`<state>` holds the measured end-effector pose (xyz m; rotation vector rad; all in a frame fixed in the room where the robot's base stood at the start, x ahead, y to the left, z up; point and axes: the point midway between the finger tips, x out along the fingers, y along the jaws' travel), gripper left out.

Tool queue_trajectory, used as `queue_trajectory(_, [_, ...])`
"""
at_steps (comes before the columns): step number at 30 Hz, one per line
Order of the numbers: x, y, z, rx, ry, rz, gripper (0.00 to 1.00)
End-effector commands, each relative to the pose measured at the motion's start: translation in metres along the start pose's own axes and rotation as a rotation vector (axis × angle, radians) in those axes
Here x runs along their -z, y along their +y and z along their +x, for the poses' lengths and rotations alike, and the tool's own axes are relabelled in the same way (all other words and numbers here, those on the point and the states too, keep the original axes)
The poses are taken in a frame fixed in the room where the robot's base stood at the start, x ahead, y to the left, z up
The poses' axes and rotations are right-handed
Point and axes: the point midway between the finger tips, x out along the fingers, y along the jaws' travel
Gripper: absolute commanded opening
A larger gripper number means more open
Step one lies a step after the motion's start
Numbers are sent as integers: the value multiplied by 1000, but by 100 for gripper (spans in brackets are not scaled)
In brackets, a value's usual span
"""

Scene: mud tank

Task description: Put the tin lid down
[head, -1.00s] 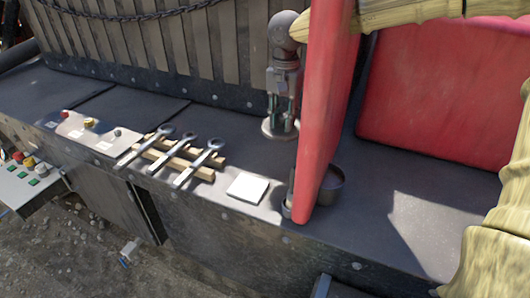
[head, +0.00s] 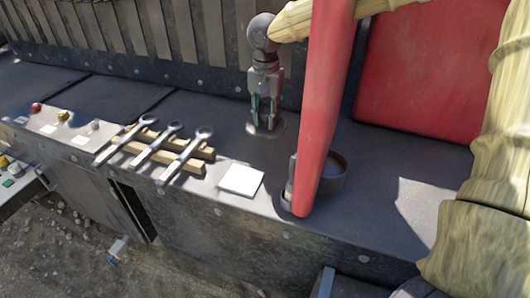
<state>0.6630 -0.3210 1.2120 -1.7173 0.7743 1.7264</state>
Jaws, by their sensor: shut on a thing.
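My gripper (head: 264,122) points down over the dark bench, left of the red post. Its fingers are shut on the tin lid (head: 278,127), a round metal disc at the fingertips, partly covered by them. I cannot tell whether the lid touches the bench top or is just above it. A round dark open tin (head: 336,178) stands on the bench to the right, partly hidden behind the red post.
The red post (head: 319,110) stands between my gripper and the tin. A white square (head: 241,180) lies near the front edge. Several wrenches (head: 155,148) rest on wooden strips (head: 190,150) at left. A red panel (head: 425,80) stands at the back right. Bench around the white square is clear.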

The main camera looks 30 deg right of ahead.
Motion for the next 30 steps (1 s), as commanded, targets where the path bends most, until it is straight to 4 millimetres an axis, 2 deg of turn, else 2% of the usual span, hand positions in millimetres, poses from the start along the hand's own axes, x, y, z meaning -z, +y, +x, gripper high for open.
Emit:
queue_trajectory(9, [-1, 1, 46, -3, -1, -1, 4])
queue_trajectory(16, [-1, 0, 62, -1, -1, -1, 4])
queue_trajectory(24, [-1, 0, 92, -1, 0, -2, 4])
queue_trajectory(30, [-1, 0, 94, 0, 0, -2, 4])
